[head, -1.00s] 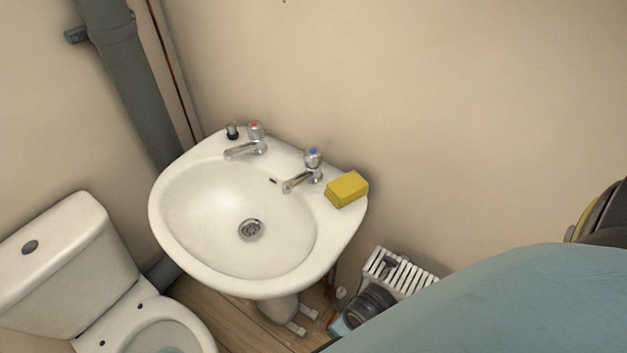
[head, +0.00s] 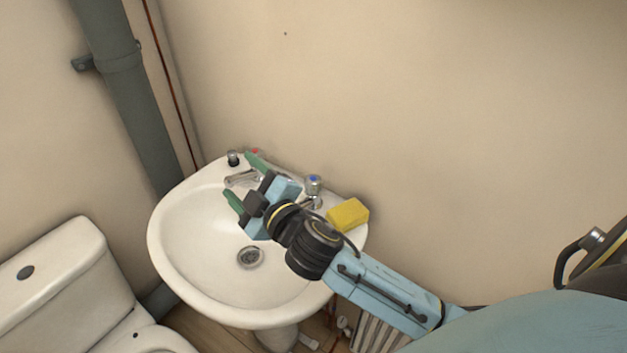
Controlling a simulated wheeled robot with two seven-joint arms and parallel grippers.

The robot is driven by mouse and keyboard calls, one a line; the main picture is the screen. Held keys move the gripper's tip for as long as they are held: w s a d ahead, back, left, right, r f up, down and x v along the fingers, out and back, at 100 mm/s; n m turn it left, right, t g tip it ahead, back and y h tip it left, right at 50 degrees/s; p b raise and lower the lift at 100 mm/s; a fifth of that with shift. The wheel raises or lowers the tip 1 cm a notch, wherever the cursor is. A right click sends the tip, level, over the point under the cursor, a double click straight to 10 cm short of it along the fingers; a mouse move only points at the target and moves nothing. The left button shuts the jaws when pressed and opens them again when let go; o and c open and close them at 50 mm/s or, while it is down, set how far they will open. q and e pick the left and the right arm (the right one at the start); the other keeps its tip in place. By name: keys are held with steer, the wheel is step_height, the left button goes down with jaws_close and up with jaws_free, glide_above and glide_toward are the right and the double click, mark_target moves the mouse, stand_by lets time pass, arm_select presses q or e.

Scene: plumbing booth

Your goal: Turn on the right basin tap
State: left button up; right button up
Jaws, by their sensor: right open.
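The right basin tap (head: 313,186), with a blue-marked chrome knob, stands on the basin's back ledge. My right gripper (head: 243,182) is open and empty above the basin. Its two green fingers point up and left, towards the left tap, and the right tap is just to the right of its body. I cannot tell whether a finger touches the left tap. My left gripper is not in view.
A yellow sponge (head: 348,214) lies on the basin's right ledge, close to my right wrist. A white toilet (head: 65,285) is at the left, and a grey pipe (head: 130,95) runs up the corner.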

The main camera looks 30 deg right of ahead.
steer(key=w+a+r+n+y, duration=0.3)
steer(key=a+r+n+y, duration=0.2)
steer(key=a+n+y, duration=0.4)
steer(key=n+g+h, duration=1.2)
steer(key=n+g, duration=0.6)
glide_toward(313, 178)
step_height(313, 178, down, 11)
steer(key=shift+d+r, duration=0.1)
steer(key=shift+r, duration=0.1)
steer(key=shift+c, duration=0.4)
